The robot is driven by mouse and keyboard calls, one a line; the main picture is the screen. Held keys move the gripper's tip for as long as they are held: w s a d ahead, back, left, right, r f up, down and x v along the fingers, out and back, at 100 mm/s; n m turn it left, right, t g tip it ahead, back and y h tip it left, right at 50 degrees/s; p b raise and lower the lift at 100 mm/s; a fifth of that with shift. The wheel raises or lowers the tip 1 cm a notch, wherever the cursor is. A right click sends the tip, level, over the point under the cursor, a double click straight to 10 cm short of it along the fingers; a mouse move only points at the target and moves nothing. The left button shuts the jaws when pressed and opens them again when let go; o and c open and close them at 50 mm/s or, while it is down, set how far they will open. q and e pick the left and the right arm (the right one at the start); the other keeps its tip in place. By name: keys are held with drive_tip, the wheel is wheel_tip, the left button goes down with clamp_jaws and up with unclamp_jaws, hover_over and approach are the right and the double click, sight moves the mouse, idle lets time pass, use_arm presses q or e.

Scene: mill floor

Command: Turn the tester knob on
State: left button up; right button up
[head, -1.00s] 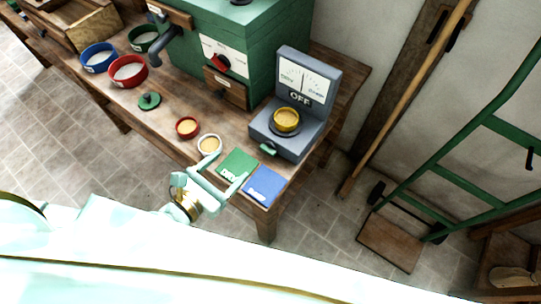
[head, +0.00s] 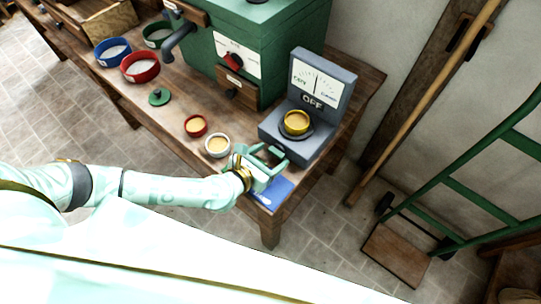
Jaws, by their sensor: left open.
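The tester (head: 322,75) is a grey box with an upright dial panel at the right end of the bench. Its label (head: 312,102) reads OFF. A yellow-rimmed bowl (head: 296,122) sits on its round plate. The small green knob (head: 277,151) is low on the tester's front left and partly hidden by my gripper. My left gripper (head: 265,154) is open, with its fingers at the knob; I cannot tell whether they touch it. My right gripper is not in view.
A white bowl (head: 217,145) and a red bowl (head: 196,125) stand close left of my gripper. A blue card (head: 272,193) lies partly under it. A green mill (head: 270,45) stands behind. A hand truck (head: 465,195) is at the right.

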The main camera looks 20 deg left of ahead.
use_arm(q)
drive_tip(key=shift+w+d+f, duration=0.1)
drive_tip(key=shift+w, duration=0.2)
drive_tip(key=c, duration=1)
